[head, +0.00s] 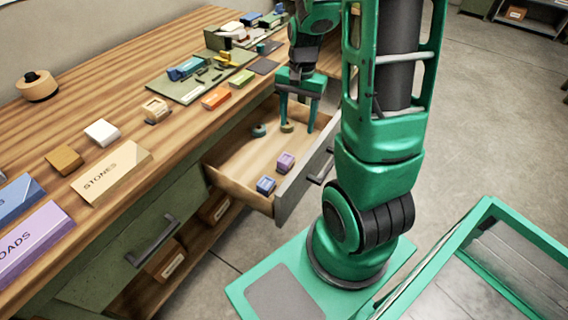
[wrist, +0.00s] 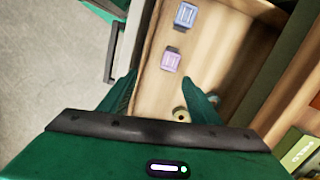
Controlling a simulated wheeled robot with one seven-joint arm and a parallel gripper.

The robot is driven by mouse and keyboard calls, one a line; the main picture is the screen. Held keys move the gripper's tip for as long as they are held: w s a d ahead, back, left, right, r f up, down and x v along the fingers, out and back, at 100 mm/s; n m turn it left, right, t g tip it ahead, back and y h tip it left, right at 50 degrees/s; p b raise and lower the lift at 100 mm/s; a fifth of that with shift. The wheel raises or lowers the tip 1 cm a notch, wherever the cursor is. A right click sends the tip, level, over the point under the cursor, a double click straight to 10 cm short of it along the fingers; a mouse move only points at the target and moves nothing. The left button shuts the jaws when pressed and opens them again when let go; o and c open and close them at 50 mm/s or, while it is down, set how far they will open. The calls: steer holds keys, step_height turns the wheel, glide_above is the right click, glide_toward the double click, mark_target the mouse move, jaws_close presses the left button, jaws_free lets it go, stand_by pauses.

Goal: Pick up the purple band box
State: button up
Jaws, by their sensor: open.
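A small purple box (head: 285,162), which looks like the purple band box, sits on the floor of the open drawer (head: 222,172). It also shows in the wrist view (wrist: 171,61), just past the gap between my fingertips. My gripper (head: 297,128) is open, pointing down at the far part of the drawer, with nothing held between its fingers. In the wrist view my gripper (wrist: 160,79) has its fingers spread wide, apart from the box.
A blue box (head: 266,185) lies close to the purple one. A teal ring (head: 259,130) and an olive ring (head: 287,127) lie farther back in the drawer. The drawer front (head: 305,172) stands as a wall. The wooden tabletop (head: 120,85) holds several labelled blocks.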

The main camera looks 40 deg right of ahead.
steer(key=w+f+m, duration=0.2)
steer(key=w+f, duration=0.1)
steer(key=f, duration=0.2)
glide_above(286, 158)
steer(key=w+d, duration=0.1)
steer(key=d, duration=0.1)
steer(key=shift+y, duration=0.3)
steer(key=f, duration=0.6)
steer(key=shift+w+a+f, duration=0.15)
steer(key=shift+a+f, duration=0.1)
steer(key=shift+f, duration=0.05)
steer(key=f, duration=0.3)
steer(key=s+a+f, duration=0.1)
steer(key=shift+a+f, duration=0.1)
steer(key=shift+f, duration=0.5)
steer(key=c, duration=1.2)
